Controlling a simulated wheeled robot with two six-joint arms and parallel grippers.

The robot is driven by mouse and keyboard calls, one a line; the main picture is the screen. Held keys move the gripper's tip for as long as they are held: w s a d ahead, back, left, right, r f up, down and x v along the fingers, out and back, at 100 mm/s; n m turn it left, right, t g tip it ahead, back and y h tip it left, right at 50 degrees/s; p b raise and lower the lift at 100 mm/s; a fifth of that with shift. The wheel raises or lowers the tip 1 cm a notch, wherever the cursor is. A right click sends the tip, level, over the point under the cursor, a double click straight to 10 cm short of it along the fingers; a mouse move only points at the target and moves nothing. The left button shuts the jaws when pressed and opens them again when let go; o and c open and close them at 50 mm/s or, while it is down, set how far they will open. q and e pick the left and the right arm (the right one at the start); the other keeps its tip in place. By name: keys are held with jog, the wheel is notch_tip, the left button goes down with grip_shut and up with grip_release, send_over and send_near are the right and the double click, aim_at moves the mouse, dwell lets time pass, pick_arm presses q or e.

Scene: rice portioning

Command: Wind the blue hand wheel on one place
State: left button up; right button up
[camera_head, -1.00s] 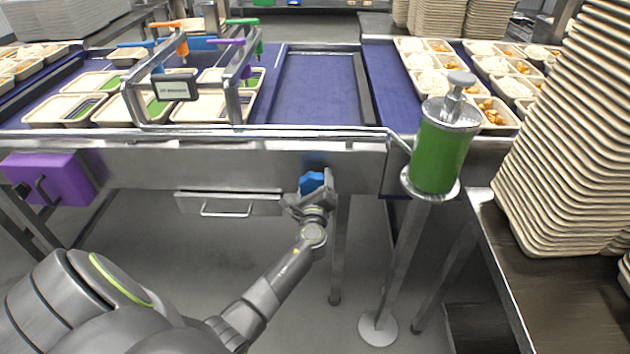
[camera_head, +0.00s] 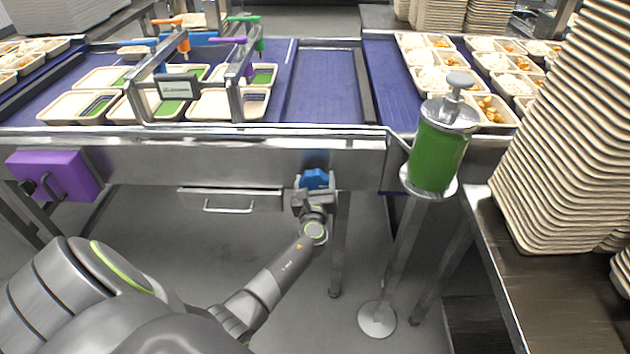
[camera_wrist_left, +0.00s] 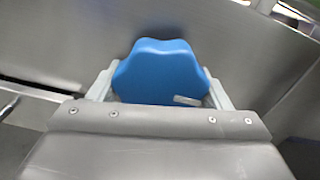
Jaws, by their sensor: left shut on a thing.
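The blue hand wheel (camera_head: 315,179) sits on the front metal face of the conveyor frame, below the belt. It also fills the middle of the left wrist view (camera_wrist_left: 160,72), with its lobed rim and a small pale mark near its lower right. My left gripper (camera_head: 314,190) is shut on the wheel, one finger on each side of it, as the left wrist view also shows (camera_wrist_left: 159,90). The lower part of the wheel is hidden behind the gripper body. Trays (camera_head: 190,116) stand on the belt under a metal frame with coloured nozzles. My right gripper is not in view.
A purple box (camera_head: 58,174) and a drawer (camera_head: 230,200) are on the frame's front, left of the wheel. A green dispenser (camera_head: 437,152) on a floor stand is to the right. Tall tray stacks (camera_head: 570,150) stand at far right.

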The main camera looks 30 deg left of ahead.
pick_arm(q)
jog(key=o, duration=1)
jog(key=shift+s+d, duration=0.3)
jog(key=shift+s, duration=0.15)
jog(key=shift+b+v, duration=0.75)
jog(key=shift+v, duration=7.45)
jog(key=shift+w+f, duration=0.1)
